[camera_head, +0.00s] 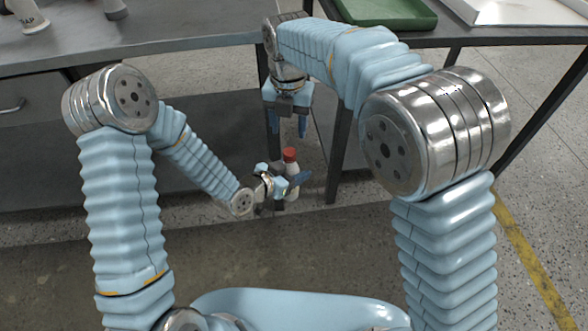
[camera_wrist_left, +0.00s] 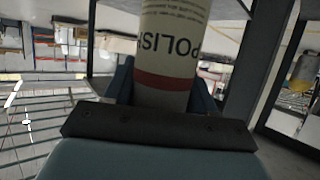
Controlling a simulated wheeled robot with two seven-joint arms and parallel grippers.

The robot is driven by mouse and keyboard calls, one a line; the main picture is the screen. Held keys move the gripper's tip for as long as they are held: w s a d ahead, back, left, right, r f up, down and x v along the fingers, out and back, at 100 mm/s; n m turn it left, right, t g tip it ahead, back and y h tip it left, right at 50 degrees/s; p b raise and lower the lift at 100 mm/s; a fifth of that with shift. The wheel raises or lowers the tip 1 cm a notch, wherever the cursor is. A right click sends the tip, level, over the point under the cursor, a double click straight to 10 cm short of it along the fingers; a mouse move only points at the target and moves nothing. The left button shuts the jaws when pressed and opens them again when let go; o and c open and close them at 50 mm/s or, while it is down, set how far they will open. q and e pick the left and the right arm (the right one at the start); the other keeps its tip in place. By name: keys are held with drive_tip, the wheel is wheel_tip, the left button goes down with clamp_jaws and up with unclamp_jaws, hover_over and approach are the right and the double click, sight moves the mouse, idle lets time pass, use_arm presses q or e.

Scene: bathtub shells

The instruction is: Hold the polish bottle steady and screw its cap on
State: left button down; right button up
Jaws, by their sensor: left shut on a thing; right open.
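The polish bottle (camera_head: 291,168) is pale and stands about upright in mid-air. Its red cap (camera_head: 290,154) shows at its top; whether it is screwed tight cannot be told. My left gripper (camera_head: 297,181) is shut around the bottle's lower body. In the left wrist view the bottle (camera_wrist_left: 172,45) shows dark "POLISH" lettering and a dark red band, between the blue fingers; its top lies outside that view. My right gripper (camera_head: 288,128) points down just above the cap, its two blue fingers apart and empty, with a small gap to the cap.
Another table at the back right bears a green tray (camera_head: 385,12) and a pale tray (camera_head: 530,12). A dark table leg (camera_head: 340,155) stands close behind the bottle. The floor in front is clear.

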sight(290, 151)
drive_tip(key=shift+f, duration=4)
